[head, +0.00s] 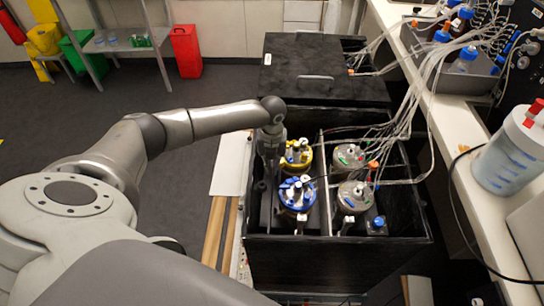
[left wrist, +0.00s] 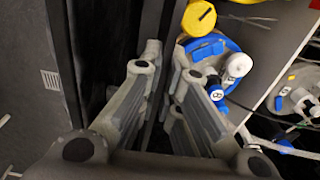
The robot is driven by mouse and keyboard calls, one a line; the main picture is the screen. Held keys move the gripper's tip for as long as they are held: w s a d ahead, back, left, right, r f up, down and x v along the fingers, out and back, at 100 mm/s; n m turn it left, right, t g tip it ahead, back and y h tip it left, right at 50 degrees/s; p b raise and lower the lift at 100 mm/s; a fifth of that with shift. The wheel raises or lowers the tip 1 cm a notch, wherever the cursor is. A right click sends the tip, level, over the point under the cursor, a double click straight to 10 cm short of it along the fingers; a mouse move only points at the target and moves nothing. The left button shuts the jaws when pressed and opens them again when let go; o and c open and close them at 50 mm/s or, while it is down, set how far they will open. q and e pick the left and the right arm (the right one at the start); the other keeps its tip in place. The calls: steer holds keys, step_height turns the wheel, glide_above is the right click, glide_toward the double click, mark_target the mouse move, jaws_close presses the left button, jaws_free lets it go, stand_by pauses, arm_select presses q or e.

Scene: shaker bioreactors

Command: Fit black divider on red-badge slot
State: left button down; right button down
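My left gripper (head: 268,165) points down at the left side of the open black box, beside the yellow-topped and blue-topped vessels. In the left wrist view its fingers (left wrist: 166,52) lean in close together, with a narrow dark gap between them. A thin black upright panel (left wrist: 177,18), perhaps the divider or a wall of the box, runs into that gap. I cannot tell whether the fingers press on it. The open box (head: 345,250) has a light-edged partition (head: 323,180) down its middle. I cannot make out a red badge. My right gripper is not in view.
The yellow-topped vessel (head: 298,153) and blue-topped vessel (head: 297,192) stand close to the right of my gripper. A closed black box (head: 315,60) is behind. Open floor (head: 100,120) lies left.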

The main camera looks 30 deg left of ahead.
arm_select(q)
steer(key=shift+f, duration=0.4)
steer(key=shift+f+b, duration=0.5)
steer(key=shift+f, duration=0.15)
steer(key=shift+f, duration=0.15)
stand_by(0.5)
steer(key=shift+f+b, duration=0.35)
steer(key=shift+f, duration=0.05)
steer(key=shift+f, duration=0.35)
steer(key=shift+f+b, duration=0.5)
steer(key=shift+f, duration=0.25)
stand_by(0.3)
steer(key=shift+f+b, duration=0.5)
steer(key=shift+f, duration=0.05)
steer(key=shift+f, duration=0.15)
